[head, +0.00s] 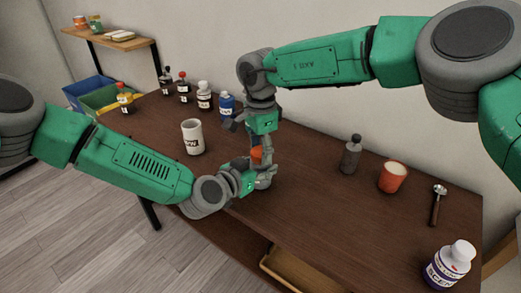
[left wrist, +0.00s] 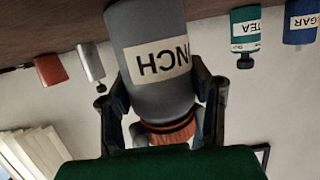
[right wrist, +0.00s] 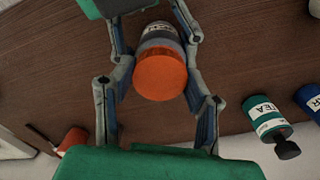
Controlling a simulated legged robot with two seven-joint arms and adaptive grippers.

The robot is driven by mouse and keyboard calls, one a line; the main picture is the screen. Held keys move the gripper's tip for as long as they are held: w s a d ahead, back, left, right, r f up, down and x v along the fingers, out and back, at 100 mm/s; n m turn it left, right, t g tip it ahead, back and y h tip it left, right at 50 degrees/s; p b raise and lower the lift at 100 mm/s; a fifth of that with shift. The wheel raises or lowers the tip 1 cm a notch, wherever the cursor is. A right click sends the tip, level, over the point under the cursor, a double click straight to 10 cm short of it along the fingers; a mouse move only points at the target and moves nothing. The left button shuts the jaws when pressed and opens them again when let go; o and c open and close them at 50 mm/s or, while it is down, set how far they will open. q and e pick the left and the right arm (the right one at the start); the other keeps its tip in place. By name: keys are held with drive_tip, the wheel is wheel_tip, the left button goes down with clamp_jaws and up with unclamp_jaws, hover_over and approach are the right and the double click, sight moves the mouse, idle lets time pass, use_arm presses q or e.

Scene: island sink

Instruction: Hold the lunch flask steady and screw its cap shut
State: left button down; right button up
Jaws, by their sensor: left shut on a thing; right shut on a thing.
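The lunch flask (left wrist: 150,25) is a grey cylinder with a white label in the left wrist view; in that view it appears upside down. Its orange cap (left wrist: 172,132) sits at the flask's mouth, and shows from above in the right wrist view (right wrist: 160,74). I cannot tell how tightly it is seated. My left gripper (left wrist: 162,85) is shut on the flask's body, one finger on each side. My right gripper (right wrist: 157,85) is shut on the cap from above. In the head view the cap (head: 257,154) shows as a small orange patch and the grippers hide most of the flask.
A white mug (head: 193,137) stands left of the grippers, a blue jar (head: 226,105) and several bottles behind. To the right are a grey bottle (head: 351,155), an orange cup (head: 393,177), a scoop (head: 437,207) and a white jar (head: 449,266). The table's front middle is clear.

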use_arm(q)
drive_tip(key=shift+d, duration=0.1)
use_arm(e)
drive_tip(key=m, duration=0.6)
use_arm(q)
drive_tip(key=shift+s, duration=0.1)
use_arm(e)
drive_tip(key=m, duration=0.6)
drive_tip(key=shift+a, duration=0.1)
drive_tip(key=m, duration=0.6)
drive_tip(key=shift+m, duration=0.3)
use_arm(q)
drive_tip(key=shift+d, duration=0.1)
use_arm(e)
drive_tip(key=m, duration=0.4)
drive_tip(key=shift+w+a+m, duration=0.1)
drive_tip(key=shift+m, duration=0.3)
drive_tip(key=o, duration=1.3)
